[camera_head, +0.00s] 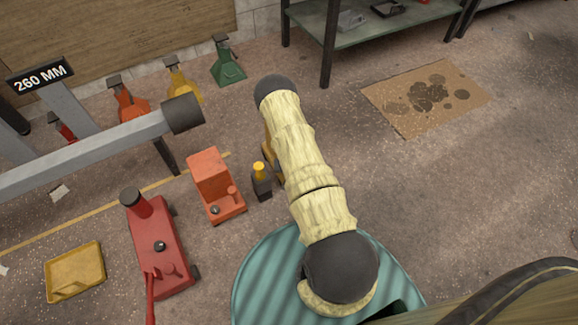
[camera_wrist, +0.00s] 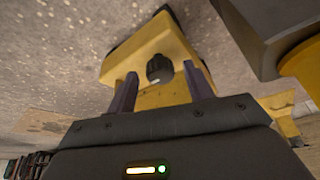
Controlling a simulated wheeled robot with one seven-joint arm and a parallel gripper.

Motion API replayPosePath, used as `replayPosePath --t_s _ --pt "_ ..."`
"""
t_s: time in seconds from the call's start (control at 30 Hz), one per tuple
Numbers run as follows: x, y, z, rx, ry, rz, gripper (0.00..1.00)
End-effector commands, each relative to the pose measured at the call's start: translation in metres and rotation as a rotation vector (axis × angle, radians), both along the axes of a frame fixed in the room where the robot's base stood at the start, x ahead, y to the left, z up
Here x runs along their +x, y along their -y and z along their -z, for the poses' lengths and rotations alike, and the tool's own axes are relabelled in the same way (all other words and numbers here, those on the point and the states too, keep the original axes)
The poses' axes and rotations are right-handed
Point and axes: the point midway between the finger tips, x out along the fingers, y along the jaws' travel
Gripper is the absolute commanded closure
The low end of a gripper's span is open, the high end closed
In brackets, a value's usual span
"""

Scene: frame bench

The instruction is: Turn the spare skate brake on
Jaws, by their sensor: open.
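In the wrist view a yellow body (camera_wrist: 130,62), which looks like a skate, carries a round black knob (camera_wrist: 158,69) with a small pale mark on its lower edge. My gripper (camera_wrist: 160,72) is open, with one dark finger on each side of the knob. I cannot tell whether the fingers touch it. In the head view only a sliver of yellow (camera_head: 267,143) shows beside my arm; the knob and gripper are hidden behind the arm. The pictures do not label which skate is the spare.
A dark block with a yellow cap (camera_head: 261,182) stands close left of my arm; it looms upper right in the wrist view (camera_wrist: 262,25). Nearby are an orange machine (camera_head: 210,180), a red jack (camera_head: 158,245) and a grey beam (camera_head: 90,155). Floor to the right is clear beside stained cardboard (camera_head: 400,120).

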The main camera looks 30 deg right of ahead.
Motion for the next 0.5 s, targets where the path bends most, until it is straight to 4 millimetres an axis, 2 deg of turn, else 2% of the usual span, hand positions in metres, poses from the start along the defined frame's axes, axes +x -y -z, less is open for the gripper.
replayPosePath --t_s 0.17,0.5 --pt "-0.006 -0.003 -0.022 0.000 0.000 0.001 0.48" --pt "-0.029 -0.013 -0.084 0.001 0.000 -0.001 0.48"
